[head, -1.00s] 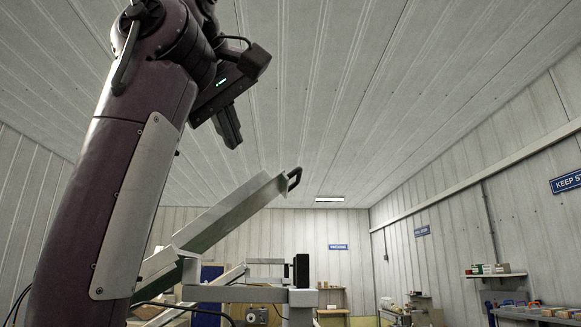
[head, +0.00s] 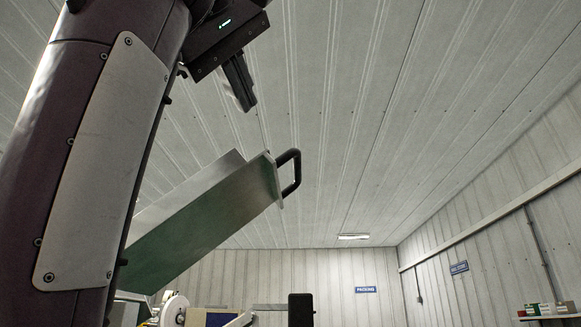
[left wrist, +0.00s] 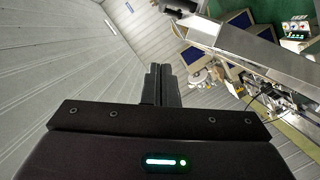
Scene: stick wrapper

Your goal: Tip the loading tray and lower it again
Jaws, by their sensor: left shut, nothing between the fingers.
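The loading tray (head: 205,222) is a long pale metal trough in the head view. It is tilted steeply, its handle end raised up to the right, and its greenish side or underside faces me. A black loop handle (head: 291,172) sits on the raised end. The tray's lower end is hidden behind my left arm. My left gripper (head: 247,104) is shut and empty, above the handle and apart from it. In the left wrist view, the shut fingers (left wrist: 158,68) point away from the camera, and the tray (left wrist: 262,52) runs along the upper right. My right gripper is not in view.
A dark upright block (head: 300,310) stands below the tray, with a white round machine part (head: 174,308) to its left. A shelf with small boxes (head: 547,309) is at the far right. The air right of the handle is clear.

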